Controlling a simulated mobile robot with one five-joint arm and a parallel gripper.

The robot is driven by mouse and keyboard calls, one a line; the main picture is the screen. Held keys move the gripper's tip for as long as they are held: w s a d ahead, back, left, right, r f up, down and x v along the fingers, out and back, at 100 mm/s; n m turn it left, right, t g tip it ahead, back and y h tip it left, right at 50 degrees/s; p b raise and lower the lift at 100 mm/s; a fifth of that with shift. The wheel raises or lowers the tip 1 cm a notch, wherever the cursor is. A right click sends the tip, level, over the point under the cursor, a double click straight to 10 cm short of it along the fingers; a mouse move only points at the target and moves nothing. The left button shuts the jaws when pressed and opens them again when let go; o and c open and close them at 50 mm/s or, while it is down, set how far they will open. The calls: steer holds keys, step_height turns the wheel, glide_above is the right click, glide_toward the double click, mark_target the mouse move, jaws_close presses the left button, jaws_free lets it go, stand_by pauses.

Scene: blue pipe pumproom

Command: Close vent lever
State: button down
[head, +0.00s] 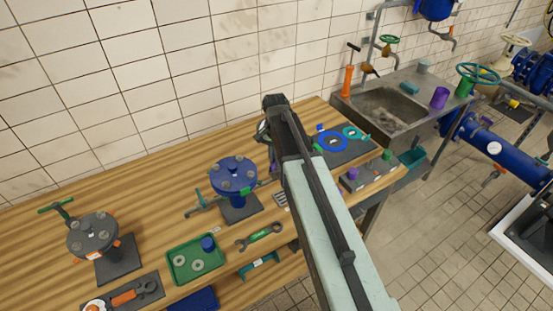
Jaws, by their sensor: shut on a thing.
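A blue round flanged fitting (236,171) stands on a dark base plate on the wooden bench. A small valve with a teal lever (199,196) sticks out on its left side. My arm reaches in from the bottom right, and its end is just right of the blue fitting. My gripper (271,166) points down there, mostly hidden behind my arm, close to the fitting's right side. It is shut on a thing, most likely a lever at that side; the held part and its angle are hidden.
A dark flanged fitting (93,234) with a green lever stands at the left. A green tray (195,259), a wrench (259,236) and a dark plate with blue and teal rings (345,144) lie on the bench. A metal sink (388,108) is beyond its right end.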

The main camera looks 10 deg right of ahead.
steer(key=m, duration=0.5)
steer(key=shift+w+m, duration=0.1)
steer(key=shift+m, duration=0.3)
steer(key=shift+a, duration=0.1)
stand_by(0.3)
steer(key=c, duration=1.5)
jaws_free()
step_height(320, 180, up, 8)
steer(key=p, duration=0.8)
steer(key=shift+f, duration=0.1)
